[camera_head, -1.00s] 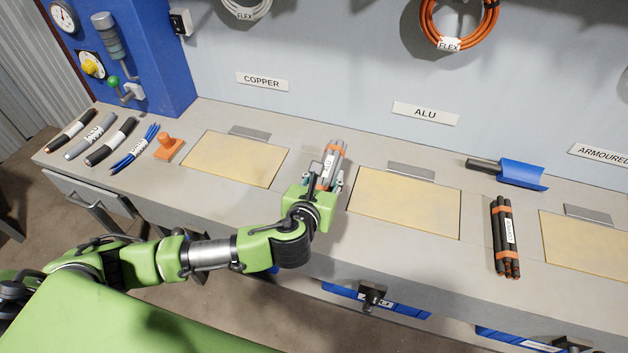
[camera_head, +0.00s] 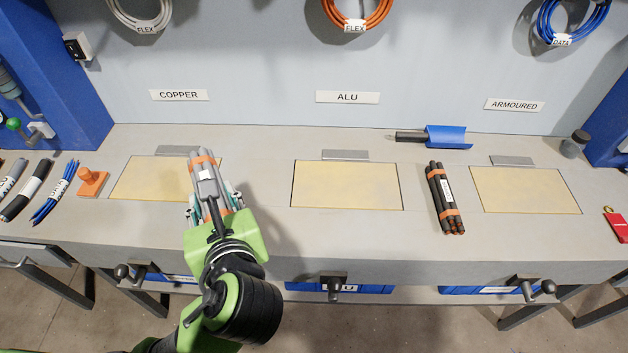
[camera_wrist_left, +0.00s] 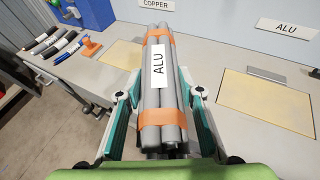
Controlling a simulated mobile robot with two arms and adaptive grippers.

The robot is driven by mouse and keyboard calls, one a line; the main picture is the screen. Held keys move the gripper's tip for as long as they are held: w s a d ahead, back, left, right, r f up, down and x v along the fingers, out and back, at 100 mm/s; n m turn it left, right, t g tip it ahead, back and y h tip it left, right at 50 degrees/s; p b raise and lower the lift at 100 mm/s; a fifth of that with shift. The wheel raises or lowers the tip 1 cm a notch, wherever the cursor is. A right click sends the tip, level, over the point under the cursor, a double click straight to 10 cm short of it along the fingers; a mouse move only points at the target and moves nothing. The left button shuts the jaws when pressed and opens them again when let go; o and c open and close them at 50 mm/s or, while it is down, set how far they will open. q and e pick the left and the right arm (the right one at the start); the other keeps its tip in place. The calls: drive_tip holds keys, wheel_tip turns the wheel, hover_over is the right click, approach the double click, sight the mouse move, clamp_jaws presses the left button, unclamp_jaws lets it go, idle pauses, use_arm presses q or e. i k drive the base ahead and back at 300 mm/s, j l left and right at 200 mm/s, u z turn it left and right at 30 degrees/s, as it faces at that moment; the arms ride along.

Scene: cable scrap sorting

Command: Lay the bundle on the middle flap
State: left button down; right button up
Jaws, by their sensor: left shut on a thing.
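My left gripper (camera_head: 215,207) is shut on a bundle of grey cables (camera_head: 206,172) tied with orange bands. In the left wrist view the bundle (camera_wrist_left: 164,105) lies between the two fingers, and its white label reads ALU. In the head view it is held over the bench, in front of the right part of the copper flap. The middle flap (camera_head: 347,186), a yellow panel below the ALU sign (camera_head: 347,97), is closed and bare, to the right of the bundle. It also shows at the right of the left wrist view (camera_wrist_left: 268,103). My right gripper is not in view.
A black bundle with orange bands (camera_head: 444,198) lies between the middle flap and the armoured flap (camera_head: 525,190). A blue scoop (camera_head: 447,137) lies behind. An orange stamp-like object (camera_head: 92,182) and several cable pieces (camera_head: 53,193) lie at left.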

sight(347, 183)
drive_tip(key=i+j+z, duration=0.15)
drive_tip(key=j, duration=0.25)
drive_tip(key=j+z, duration=0.15)
drive_tip(key=j, duration=0.2)
drive_tip(key=z, duration=0.9)
drive_tip(key=i+j, duration=0.05)
